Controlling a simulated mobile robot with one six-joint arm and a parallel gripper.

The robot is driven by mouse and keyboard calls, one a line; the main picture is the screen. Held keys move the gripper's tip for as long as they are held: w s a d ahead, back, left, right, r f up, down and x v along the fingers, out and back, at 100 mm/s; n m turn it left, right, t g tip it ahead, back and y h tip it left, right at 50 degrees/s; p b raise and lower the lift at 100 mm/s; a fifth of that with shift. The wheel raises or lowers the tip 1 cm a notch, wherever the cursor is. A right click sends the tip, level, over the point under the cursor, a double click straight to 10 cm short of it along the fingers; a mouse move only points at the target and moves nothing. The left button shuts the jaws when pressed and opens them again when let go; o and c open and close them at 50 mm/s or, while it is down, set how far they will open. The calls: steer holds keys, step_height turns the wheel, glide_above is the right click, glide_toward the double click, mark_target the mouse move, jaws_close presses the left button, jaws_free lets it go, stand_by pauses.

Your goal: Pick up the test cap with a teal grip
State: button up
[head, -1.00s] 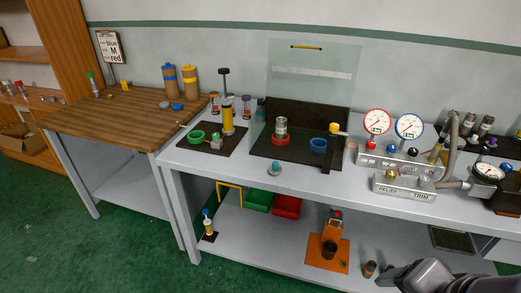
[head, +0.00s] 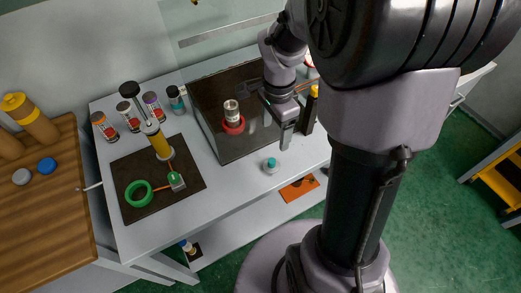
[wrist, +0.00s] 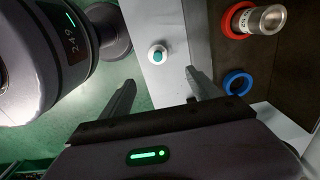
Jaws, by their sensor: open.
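The test cap with a teal grip (head: 270,165) stands on the bare grey bench top near its front edge, in front of the dark mat. In the wrist view the cap (wrist: 157,54) shows as a pale disc with a teal knob, just beyond the gap between my fingers. My gripper (head: 276,118) is open and empty, above the bench and the mat's right part. In the wrist view its two fingers (wrist: 158,84) are spread apart, and neither touches the cap. Nothing hides the cap in either view.
A red ring with a metal cylinder (head: 232,118) sits on the dark mat. A blue ring (wrist: 237,84) lies there too. Further left are a yellow pump (head: 158,142) and a green ring (head: 139,193) on another mat. The bench around the cap is clear.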

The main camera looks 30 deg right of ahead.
mark_target(272, 161)
step_height(272, 161, down, 10)
steer(key=b, duration=0.3)
steer(key=shift+w+a, duration=0.1)
steer(key=shift+a, duration=0.05)
steer(key=f+b, duration=0.2)
steer(key=f, duration=0.1)
steer(key=f+b, duration=0.1)
steer(key=f, duration=0.1)
steer(key=shift+s+a+f, duration=0.1)
steer(key=shift+s+a, duration=0.1)
steer(key=shift+s, duration=0.1)
